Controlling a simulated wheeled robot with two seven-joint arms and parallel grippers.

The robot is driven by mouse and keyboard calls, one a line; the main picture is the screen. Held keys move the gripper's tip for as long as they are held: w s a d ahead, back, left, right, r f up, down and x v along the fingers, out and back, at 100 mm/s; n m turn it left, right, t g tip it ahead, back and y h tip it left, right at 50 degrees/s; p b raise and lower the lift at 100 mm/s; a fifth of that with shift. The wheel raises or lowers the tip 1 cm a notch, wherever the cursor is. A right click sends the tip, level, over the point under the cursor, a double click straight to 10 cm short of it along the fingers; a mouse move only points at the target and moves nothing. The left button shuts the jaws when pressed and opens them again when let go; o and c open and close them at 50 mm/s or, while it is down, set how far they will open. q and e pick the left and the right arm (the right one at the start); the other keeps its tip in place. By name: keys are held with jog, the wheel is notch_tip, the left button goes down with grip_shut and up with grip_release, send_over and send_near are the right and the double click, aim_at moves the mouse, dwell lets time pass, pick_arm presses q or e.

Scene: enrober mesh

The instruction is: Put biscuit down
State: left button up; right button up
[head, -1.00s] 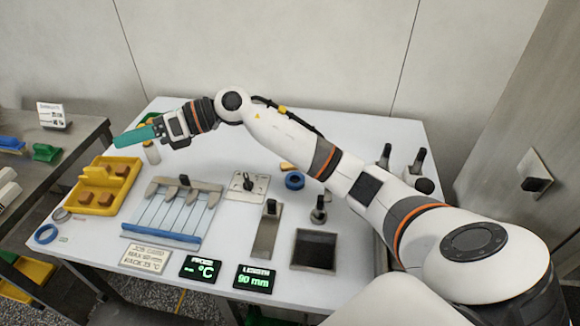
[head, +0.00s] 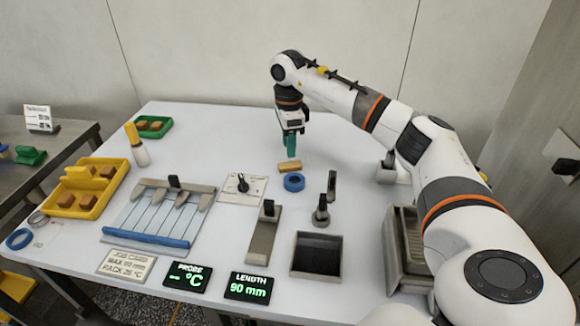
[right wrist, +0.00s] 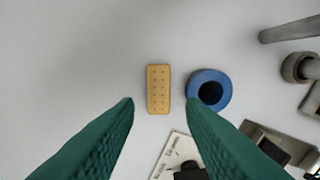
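The biscuit (head: 290,166) is a tan rectangle lying flat on the white table, just behind a blue ring (head: 293,183). In the right wrist view the biscuit (right wrist: 158,89) shows its dotted top, with the blue ring (right wrist: 209,90) close to its right. My right gripper (head: 290,153) points down above the biscuit. Its green fingers (right wrist: 160,108) are spread wide in the wrist view, with nothing between them touching the biscuit. My left gripper is not in view.
A yellow tray (head: 103,205) with brown pieces and a green tray (head: 168,132) with brown pieces stand at the left. The back of the table (head: 225,120) is clear.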

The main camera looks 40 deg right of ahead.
aim_at(290, 164)
notch_tip(290, 164, down, 6)
jog(key=shift+d+r+p, duration=0.1)
jog(key=shift+d+p, duration=0.05)
jog(key=shift+p, duration=0.3)
jog(key=c, duration=0.5)
